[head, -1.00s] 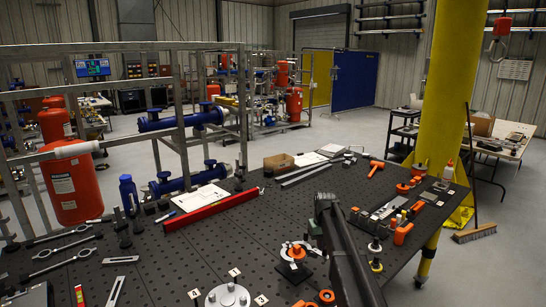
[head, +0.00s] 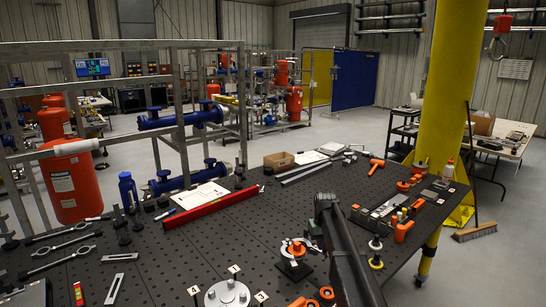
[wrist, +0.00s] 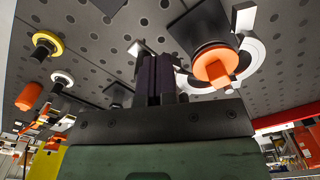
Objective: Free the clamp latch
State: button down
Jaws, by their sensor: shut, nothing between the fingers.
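What looks like the clamp, an orange knob with pale curved metal parts on a black square base (head: 294,268), stands on the dark perforated bench, left of my arm. In the wrist view its orange knob (wrist: 214,68) is close, right of my fingers, with the black block and a pale ring behind it. I cannot make out which part is the latch. My gripper (wrist: 157,73) has its dark fingers together, empty, and apart from the orange knob in the picture. My arm hides the fingertips in the head view.
A round metal flange (head: 228,294) with numbered tags stands at the front. Orange rings (head: 326,293) lie near my arm. Orange-handled tools and small parts (head: 403,231) crowd the right side. A red bar (head: 198,207) lies farther back. The bench's middle left is mostly clear.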

jog(key=shift+f, duration=0.35)
jog(key=shift+w, duration=0.1)
jog(key=shift+w+d, duration=0.25)
jog(key=shift+d, duration=0.15)
notch_tip(320, 180, up, 7)
jog(key=p, duration=0.6)
jog(key=shift+s+a+p, duration=0.35)
jog(key=shift+s+a, duration=0.05)
jog(key=shift+a, duration=0.05)
